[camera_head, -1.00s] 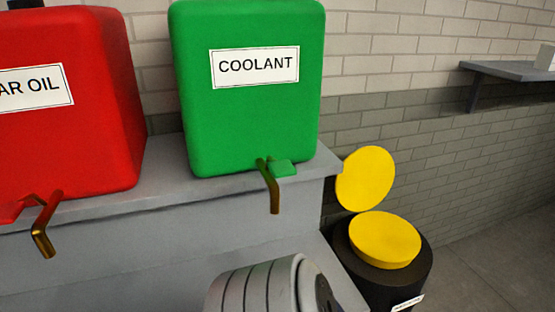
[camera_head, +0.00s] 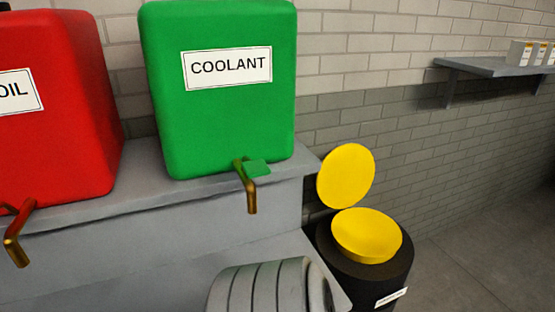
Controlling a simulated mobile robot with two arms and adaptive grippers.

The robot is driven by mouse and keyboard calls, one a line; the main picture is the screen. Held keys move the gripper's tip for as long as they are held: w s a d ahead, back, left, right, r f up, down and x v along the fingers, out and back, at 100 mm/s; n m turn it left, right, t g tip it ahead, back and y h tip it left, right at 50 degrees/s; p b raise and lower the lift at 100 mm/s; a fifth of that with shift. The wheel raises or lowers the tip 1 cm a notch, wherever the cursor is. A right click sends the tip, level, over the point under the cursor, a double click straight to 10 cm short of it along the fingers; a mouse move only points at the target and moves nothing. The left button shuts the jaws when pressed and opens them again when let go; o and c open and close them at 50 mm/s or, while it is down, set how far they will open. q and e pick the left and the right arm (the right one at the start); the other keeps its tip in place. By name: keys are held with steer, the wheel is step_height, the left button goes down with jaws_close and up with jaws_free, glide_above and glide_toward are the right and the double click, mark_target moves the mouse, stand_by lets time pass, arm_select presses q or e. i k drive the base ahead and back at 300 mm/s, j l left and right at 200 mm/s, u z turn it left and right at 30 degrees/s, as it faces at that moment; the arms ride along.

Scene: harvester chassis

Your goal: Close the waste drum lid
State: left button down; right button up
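The waste drum (camera_head: 372,281) is a dark, round drum at the lower right of the head view, with a small white label low on its front whose text I cannot read. A yellow, round, dish-like opening (camera_head: 367,236) sits on its top. The yellow round lid (camera_head: 346,176) stands raised, nearly upright, at the back left of the opening, so the drum is open. Neither of my grippers shows in this view.
A grey stepped bench (camera_head: 224,216) stands left of the drum. It carries a green coolant tank (camera_head: 222,112) and a red oil tank (camera_head: 54,120), both with brass spouts. A wall shelf (camera_head: 490,67) holds small boxes. Grey floor (camera_head: 455,262) is clear to the right.

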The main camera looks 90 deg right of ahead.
mark_target(347, 173)
steer(key=i+z, duration=0.1)
steer(key=z, duration=1.85)
